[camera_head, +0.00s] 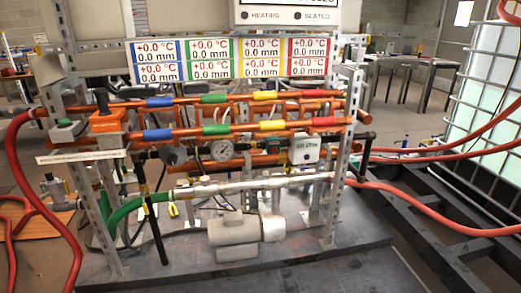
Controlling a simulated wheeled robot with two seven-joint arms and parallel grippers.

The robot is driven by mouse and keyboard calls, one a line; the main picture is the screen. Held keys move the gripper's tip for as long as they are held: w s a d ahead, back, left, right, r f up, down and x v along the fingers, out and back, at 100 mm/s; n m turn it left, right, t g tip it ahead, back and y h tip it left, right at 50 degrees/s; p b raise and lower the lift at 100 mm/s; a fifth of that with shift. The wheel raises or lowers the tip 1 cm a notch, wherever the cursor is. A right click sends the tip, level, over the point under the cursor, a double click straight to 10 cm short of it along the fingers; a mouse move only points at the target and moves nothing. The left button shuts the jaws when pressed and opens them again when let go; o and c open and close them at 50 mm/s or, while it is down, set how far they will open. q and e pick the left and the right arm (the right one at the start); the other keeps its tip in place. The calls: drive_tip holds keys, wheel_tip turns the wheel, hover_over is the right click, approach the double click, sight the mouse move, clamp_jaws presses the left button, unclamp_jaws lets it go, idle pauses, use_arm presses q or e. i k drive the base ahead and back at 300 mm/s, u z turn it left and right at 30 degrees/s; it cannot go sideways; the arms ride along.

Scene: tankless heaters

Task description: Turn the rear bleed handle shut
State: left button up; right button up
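A heater rig of orange copper-coloured pipes (215,134) stands on a dark base plate. Several dark handle-like parts show on it. A short black upright one (102,101) stands on an orange block at the upper left. A long black bar (154,226) hangs steeply at the front left. A black L-shaped bar (363,157) stands at the right end. I cannot tell which is the rear bleed handle or whether it is shut; the rear pipes are partly hidden by the front ones. Neither of my grippers is in view.
A grey pump (233,231) rests on the base plate (325,270). Red hoses (425,211) run out both sides. A caged white tank (485,85) stands at right.

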sight(255, 151)
drive_tip(key=z, duration=0.75)
drive_tip(key=i, duration=0.9)
drive_tip(key=z, duration=0.6)
drive_tip(key=i, duration=1.1)
drive_tip(key=u, duration=1.05)
drive_tip(key=i, duration=0.8)
drive_tip(key=u, duration=0.9)
